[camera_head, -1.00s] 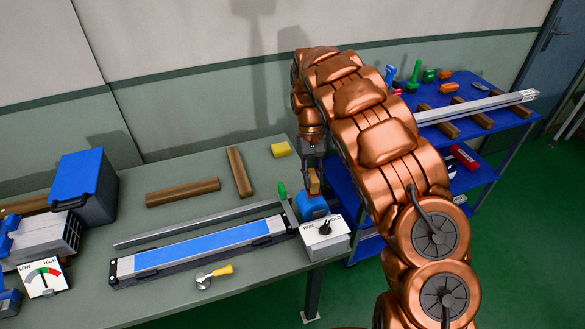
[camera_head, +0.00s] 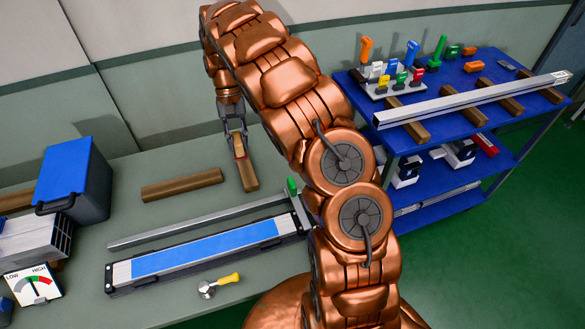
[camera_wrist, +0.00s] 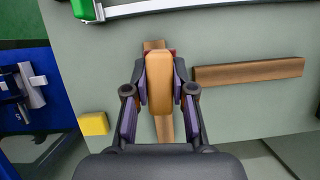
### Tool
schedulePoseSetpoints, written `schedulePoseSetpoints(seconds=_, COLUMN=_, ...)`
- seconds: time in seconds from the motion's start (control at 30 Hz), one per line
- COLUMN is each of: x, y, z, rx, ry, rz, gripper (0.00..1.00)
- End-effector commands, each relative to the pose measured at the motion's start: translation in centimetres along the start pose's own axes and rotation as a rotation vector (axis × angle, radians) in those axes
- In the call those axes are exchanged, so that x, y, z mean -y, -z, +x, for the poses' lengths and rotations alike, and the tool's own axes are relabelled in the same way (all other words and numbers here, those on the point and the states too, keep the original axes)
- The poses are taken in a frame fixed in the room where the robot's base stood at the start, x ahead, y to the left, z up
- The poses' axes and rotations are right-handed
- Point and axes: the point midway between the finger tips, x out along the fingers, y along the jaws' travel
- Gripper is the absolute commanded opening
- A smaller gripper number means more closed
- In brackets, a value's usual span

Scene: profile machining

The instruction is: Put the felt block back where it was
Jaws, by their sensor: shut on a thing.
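My gripper (camera_head: 236,144) is shut on a tan block with rounded edges, which I take to be the felt block (camera_wrist: 160,78). In the wrist view the block sits between the two fingers of my gripper (camera_wrist: 160,92). A little red shows beside the block. In the head view the held block is small and partly hidden by the fingers. It is in line with a wooden bar (camera_head: 248,176) on the grey-green bench, also seen behind it in the wrist view (camera_wrist: 164,129). I cannot tell whether the block touches the bar.
Another wooden bar (camera_head: 182,185) lies to the left. A yellow block (camera_wrist: 93,123) is on the bench. A long blue-topped fixture (camera_head: 205,252) and a yellow-handled tool (camera_head: 219,286) lie nearer the front. A blue cart (camera_head: 455,115) with a long profile stands right.

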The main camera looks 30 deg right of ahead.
Motion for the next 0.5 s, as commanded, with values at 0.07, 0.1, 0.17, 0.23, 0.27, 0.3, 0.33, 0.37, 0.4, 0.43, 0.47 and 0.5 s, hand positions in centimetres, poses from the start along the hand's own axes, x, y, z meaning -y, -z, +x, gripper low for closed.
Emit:
schedulePoseSetpoints(seconds=0.07, x=-3.5, y=1.1, z=0.7, rx=0.001, ry=0.087, rz=0.201, gripper=0.0)
schedulePoseSetpoints(seconds=0.1, x=-5.1, y=1.5, z=0.8, rx=-0.001, ry=0.132, rz=0.308, gripper=0.0)
schedulePoseSetpoints(seconds=0.17, x=-7.5, y=1.9, z=1.1, rx=0.0, ry=0.202, rz=0.471, gripper=0.0)
schedulePoseSetpoints(seconds=0.23, x=-10.3, y=2.3, z=1.6, rx=0.003, ry=0.28, rz=0.66, gripper=0.0)
schedulePoseSetpoints(seconds=0.27, x=-11.4, y=2.4, z=1.8, rx=0.002, ry=0.313, rz=0.738, gripper=0.0)
schedulePoseSetpoints(seconds=0.3, x=-12.8, y=2.4, z=2.0, rx=0.004, ry=0.355, rz=0.838, gripper=0.0)
schedulePoseSetpoints(seconds=0.33, x=-13.8, y=2.4, z=2.2, rx=0.003, ry=0.386, rz=0.912, gripper=0.0)
schedulePoseSetpoints(seconds=0.37, x=-14.7, y=2.5, z=2.4, rx=0.001, ry=0.413, rz=0.977, gripper=0.0)
schedulePoseSetpoints(seconds=0.4, x=-15.8, y=2.4, z=2.5, rx=0.001, ry=0.446, rz=1.056, gripper=0.0)
schedulePoseSetpoints(seconds=0.43, x=-16.4, y=2.4, z=2.6, rx=0.001, ry=0.467, rz=1.109, gripper=0.0)
schedulePoseSetpoints(seconds=0.47, x=-17.1, y=2.4, z=2.8, rx=0.001, ry=0.488, rz=1.157, gripper=0.0)
schedulePoseSetpoints(seconds=0.5, x=-17.8, y=2.4, z=3.0, rx=0.003, ry=0.51, rz=1.213, gripper=0.0)
